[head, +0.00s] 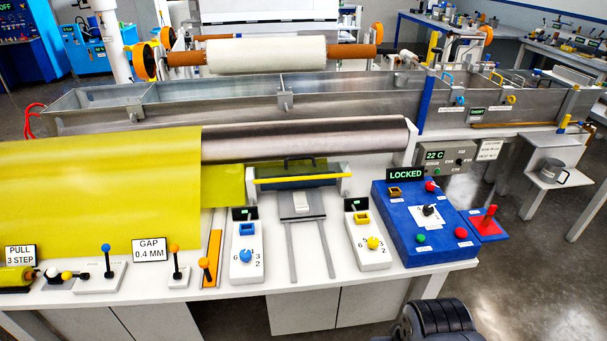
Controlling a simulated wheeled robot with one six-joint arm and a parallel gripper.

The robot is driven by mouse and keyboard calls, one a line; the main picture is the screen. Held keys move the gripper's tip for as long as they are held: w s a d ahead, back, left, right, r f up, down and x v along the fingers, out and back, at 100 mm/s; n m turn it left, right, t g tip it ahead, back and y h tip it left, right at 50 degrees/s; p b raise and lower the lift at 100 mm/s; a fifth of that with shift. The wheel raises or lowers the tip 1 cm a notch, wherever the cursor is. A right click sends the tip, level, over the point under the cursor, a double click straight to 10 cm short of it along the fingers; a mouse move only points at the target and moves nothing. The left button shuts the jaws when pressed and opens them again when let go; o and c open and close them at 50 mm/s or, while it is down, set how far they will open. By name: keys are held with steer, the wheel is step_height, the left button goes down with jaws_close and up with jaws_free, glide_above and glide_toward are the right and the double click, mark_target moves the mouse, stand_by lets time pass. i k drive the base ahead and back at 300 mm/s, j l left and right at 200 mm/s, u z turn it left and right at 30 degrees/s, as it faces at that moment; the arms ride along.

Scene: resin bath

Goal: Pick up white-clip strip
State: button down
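I cannot make out a strip with a white clip for certain in the head view. Small coloured clip-like parts show at the right end of the metal bath: a blue one (460,101) and a yellow one (511,99) on its front wall. They are too small to tell whether strips hang from them. A dark ribbed part at the bottom edge, right of the middle, seems to be my own arm. My gripper's fingers do not show.
The long metal bath (350,107) lies behind a steel roller (310,139) and a yellow sheet (100,185). A mug (552,171) stands on a right shelf. Floor (545,290) is clear at right.

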mark_target(301, 201)
steer(key=i+j+z, duration=0.1)
steer(key=i+j, duration=0.35)
steer(key=j, duration=0.25)
steer(key=i+j+z, duration=0.15)
steer(key=j, duration=0.25)
steer(key=i+j, duration=0.3)
steer(key=j+z, duration=0.05)
